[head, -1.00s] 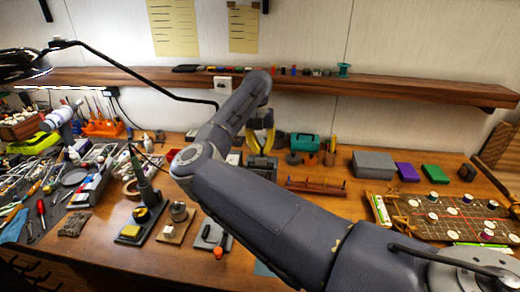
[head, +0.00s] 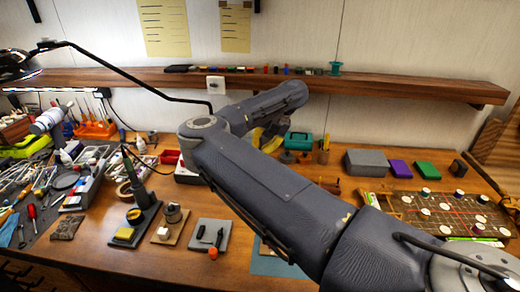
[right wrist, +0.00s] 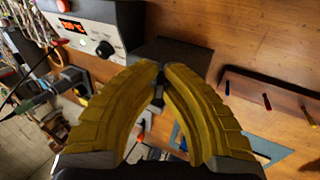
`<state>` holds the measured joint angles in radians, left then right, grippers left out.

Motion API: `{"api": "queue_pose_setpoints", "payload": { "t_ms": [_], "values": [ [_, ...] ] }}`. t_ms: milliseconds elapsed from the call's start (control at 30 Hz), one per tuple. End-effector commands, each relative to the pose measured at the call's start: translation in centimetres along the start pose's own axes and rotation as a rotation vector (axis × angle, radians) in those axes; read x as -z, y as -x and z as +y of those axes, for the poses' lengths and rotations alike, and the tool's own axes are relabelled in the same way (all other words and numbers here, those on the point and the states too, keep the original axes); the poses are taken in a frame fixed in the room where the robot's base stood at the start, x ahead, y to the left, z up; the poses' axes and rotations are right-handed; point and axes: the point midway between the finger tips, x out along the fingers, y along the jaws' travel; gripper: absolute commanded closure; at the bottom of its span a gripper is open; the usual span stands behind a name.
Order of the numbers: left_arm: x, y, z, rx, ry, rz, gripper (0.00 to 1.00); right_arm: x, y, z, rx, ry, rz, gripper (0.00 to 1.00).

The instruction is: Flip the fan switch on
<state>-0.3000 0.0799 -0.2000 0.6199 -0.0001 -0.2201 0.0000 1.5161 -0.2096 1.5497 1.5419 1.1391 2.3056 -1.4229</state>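Whether the tips touch the box is unclear. In the head view, my right arm covers most of the gripper, leaving only some yellow beside the link. My left gripper is not in view.
A soldering station (right wrist: 88,28) with a red display and dark knob stands close by in the wrist view. Grey, purple and green boxes (head: 370,163) sit at the right, behind a game board (head: 450,212). A shelf (head: 400,85) runs along the wall. Tools crowd the left.

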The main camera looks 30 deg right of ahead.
Motion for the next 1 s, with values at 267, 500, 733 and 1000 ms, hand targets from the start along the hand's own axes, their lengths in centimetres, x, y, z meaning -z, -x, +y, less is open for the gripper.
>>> {"api": "queue_pose_setpoints", "payload": {
  "t_ms": [267,500,733,1000],
  "values": [
    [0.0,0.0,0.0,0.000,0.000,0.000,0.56,0.0,-0.1,-0.1,-0.002,-0.001,0.001,1.00],
    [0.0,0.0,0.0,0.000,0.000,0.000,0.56,0.0,-0.1,-0.1,-0.001,-0.001,0.001,0.77],
    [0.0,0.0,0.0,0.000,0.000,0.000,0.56,0.0,0.0,-0.1,-0.001,-0.001,0.001,0.69],
    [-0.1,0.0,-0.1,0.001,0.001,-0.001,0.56,-0.1,1.3,0.0,-0.003,-0.002,-0.002,0.69]
  ]
}}
